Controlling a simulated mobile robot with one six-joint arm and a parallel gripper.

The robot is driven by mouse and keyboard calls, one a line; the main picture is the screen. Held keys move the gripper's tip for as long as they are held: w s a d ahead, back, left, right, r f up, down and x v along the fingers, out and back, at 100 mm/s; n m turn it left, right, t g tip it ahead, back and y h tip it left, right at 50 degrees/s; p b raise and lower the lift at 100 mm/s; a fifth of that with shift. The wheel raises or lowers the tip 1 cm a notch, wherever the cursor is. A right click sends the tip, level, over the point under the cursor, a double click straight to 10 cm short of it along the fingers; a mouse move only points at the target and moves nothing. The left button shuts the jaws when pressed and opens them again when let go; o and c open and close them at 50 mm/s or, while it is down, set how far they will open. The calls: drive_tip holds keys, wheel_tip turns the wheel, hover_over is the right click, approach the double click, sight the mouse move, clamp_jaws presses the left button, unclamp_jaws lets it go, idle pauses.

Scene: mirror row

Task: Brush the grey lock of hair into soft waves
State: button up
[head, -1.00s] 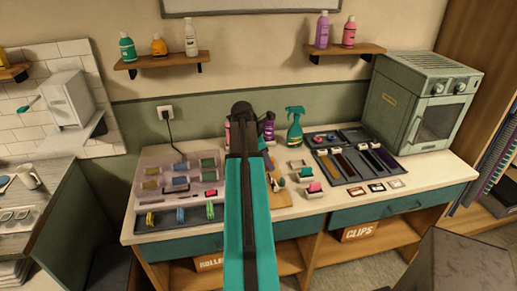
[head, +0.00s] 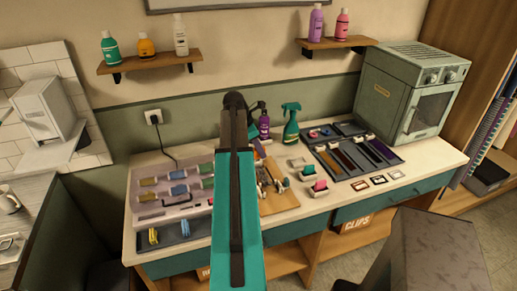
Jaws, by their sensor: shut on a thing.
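My gripper is not clearly in view; my own teal arm rises through the middle of the picture and hides what lies behind it. A dark tray (head: 372,170) on the right of the counter holds several long strands in brown, dark and purple tones. I cannot tell a grey lock among them. A wooden board (head: 285,203) lies just right of my arm, partly hidden by it. Small grey and dark items (head: 272,182) lie on or over the board, too small to make out. I cannot make out a brush.
A roller tray (head: 170,200) stands left of my arm. A green spray bottle (head: 291,124) and a purple bottle (head: 264,126) stand behind. A grey-green cabinet (head: 412,95) fills the back right. A dark block (head: 432,255) stands before the counter's right front.

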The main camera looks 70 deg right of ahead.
sight(259, 160)
drive_tip(key=shift+s+f, duration=0.1)
drive_tip(key=shift+f, duration=0.05)
drive_tip(key=shift+d+f+b, duration=0.1)
drive_tip(key=shift+f+b, duration=0.3)
drive_tip(key=shift+b, duration=0.1)
drive_tip(key=shift+f+b, duration=1.8)
drive_tip(key=shift+f, duration=0.6)
drive_tip(key=shift+s+f, duration=0.1)
drive_tip(key=shift+f, duration=0.45)
drive_tip(key=shift+f, duration=0.1)
idle(2.5)
drive_tip(key=shift+s+a+p, duration=0.1)
drive_tip(key=shift+a+p, duration=0.15)
drive_tip(key=shift+p, duration=0.05)
drive_tip(key=shift+s+a+p, duration=0.35)
drive_tip(key=shift+s+a, duration=0.3)
drive_tip(key=shift+a, duration=0.1)
drive_tip(key=shift+s+a+p, duration=0.4)
drive_tip(key=shift+s+a, duration=0.3)
drive_tip(key=shift+a, duration=0.1)
